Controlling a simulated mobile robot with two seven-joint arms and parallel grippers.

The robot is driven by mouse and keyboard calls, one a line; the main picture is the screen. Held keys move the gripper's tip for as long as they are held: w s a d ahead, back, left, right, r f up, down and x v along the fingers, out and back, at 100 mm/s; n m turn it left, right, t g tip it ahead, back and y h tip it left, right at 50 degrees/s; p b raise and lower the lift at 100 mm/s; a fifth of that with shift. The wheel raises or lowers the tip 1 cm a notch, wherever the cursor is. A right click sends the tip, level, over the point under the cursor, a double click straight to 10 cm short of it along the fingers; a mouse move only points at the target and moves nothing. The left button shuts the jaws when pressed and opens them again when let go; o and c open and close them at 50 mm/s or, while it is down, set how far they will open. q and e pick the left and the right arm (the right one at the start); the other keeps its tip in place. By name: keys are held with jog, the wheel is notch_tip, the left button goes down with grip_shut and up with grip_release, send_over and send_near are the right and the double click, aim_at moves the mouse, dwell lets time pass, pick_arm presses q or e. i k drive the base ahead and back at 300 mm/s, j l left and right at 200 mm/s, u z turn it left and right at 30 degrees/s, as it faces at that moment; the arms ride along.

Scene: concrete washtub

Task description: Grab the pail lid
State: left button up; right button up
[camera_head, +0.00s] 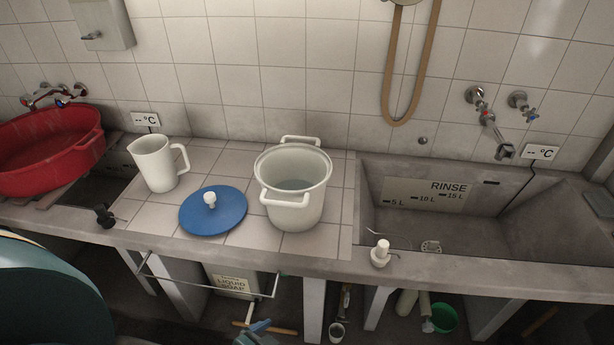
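The pail lid (229,217) is a round blue disc with a white knob on top. It lies flat on the tiled counter, knob up, close to the front edge. The white pail (296,216) stands open to its right, with two loop handles and what looks like water inside. The lid is apart from the pail.
A white jug (155,165) stands behind and left of the lid. A red basin (48,150) is at far left. The concrete rinse sink (455,262) is at right, with a white pump top (381,253) on its front rim. A metal rail (205,288) runs below the counter edge.

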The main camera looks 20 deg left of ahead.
aim_at(213, 210)
jog(key=u, duration=1.45)
jog(key=i+j, duration=0.25)
jog(key=i+j+z, duration=0.1)
jog(key=z, duration=0.95)
jog(key=i+j, duration=0.05)
